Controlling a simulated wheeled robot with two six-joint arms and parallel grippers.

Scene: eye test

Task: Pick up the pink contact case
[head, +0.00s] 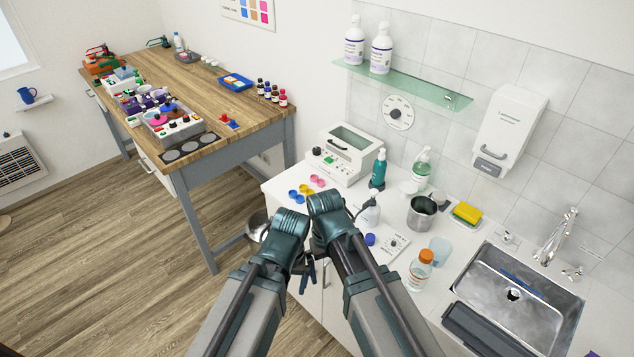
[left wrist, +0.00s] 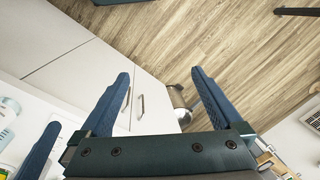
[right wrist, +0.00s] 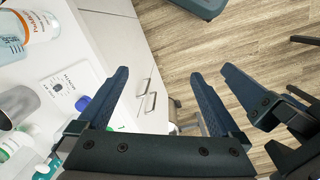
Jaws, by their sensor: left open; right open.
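The pink contact case (head: 317,180) is a small pair of round pink lids on the white counter (head: 278,184) in the head view, in front of the white box with a window. A yellow case (head: 305,188) and a blue case (head: 293,194) lie beside it. Neither wrist view shows the pink case. My right gripper (head: 310,273) hangs low by the counter's front, apart from the case; its fingers are open and empty in the right wrist view (right wrist: 160,75). My left gripper is open and empty in the left wrist view (left wrist: 161,74); in the head view the arms mostly hide it.
A white windowed box (head: 346,152), teal pump bottle (head: 378,169) and metal beaker (head: 421,211) stand on the counter. An orange-capped bottle (head: 420,270) and the sink (head: 513,293) are nearer right. A wooden workbench (head: 215,105) stands at the back left, with open floor before it.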

